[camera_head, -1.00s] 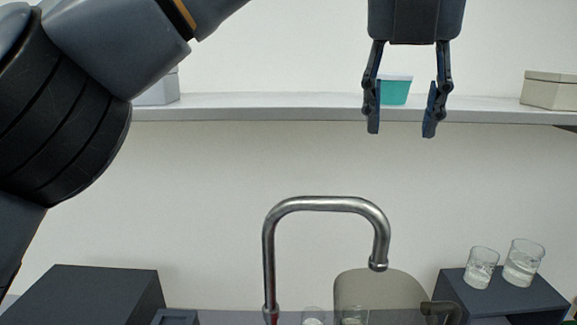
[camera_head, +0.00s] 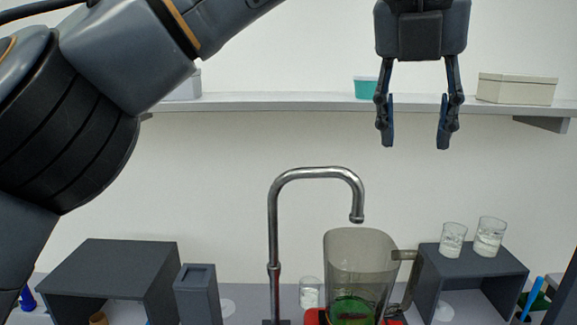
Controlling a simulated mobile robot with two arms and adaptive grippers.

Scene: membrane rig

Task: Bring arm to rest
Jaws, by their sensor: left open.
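My left gripper (camera_head: 415,125) hangs at the upper right of the head view, fingers pointing down, open, with nothing between them. Its left finger overlaps the edge of a teal container (camera_head: 366,87) on the wall shelf behind. My left arm comes in from the left and crosses the top of the view. The wrist link between arm and gripper is cut off by the top edge. My right gripper is not in view.
A steel faucet (camera_head: 272,220) rises at the centre beside a translucent grey jug (camera_head: 345,255) with green inside. Two glasses (camera_head: 489,237) stand on a dark open box (camera_head: 475,262). Another dark box (camera_head: 100,262) is at left. A shelf (camera_head: 250,102) carries pale boxes (camera_head: 516,89).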

